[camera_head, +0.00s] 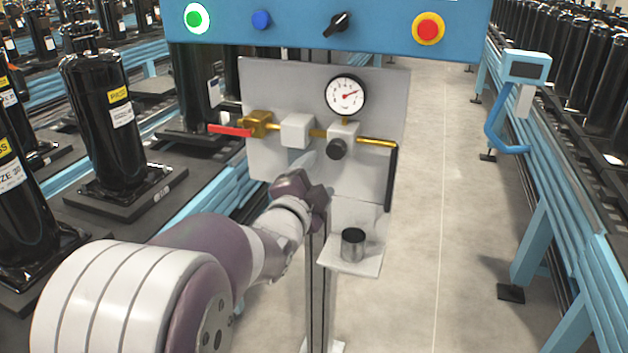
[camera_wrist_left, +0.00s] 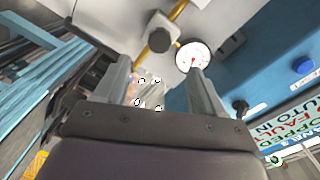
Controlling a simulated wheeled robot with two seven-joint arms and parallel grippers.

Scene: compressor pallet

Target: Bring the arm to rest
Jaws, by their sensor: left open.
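My left arm comes in from the lower left in the head view. My left gripper (camera_head: 312,168) is in front of the grey panel (camera_head: 362,185), below the white valve block (camera_head: 297,131). In the left wrist view my left gripper (camera_wrist_left: 163,75) has its two fingers spread apart, with nothing held between them. The round gauge (camera_wrist_left: 193,57) and a dark knob (camera_wrist_left: 159,40) show beyond the fingers. Whether the gripper touches the panel I cannot tell. My right gripper is in neither view.
A blue control box (camera_head: 380,32) with buttons spans the top. A red-handled valve (camera_head: 230,130) and gauge (camera_head: 346,95) are on the panel. A metal cup (camera_head: 353,244) stands on a small shelf (camera_head: 350,267). Black compressors (camera_head: 105,125) line the left conveyor. Floor is clear right of the post.

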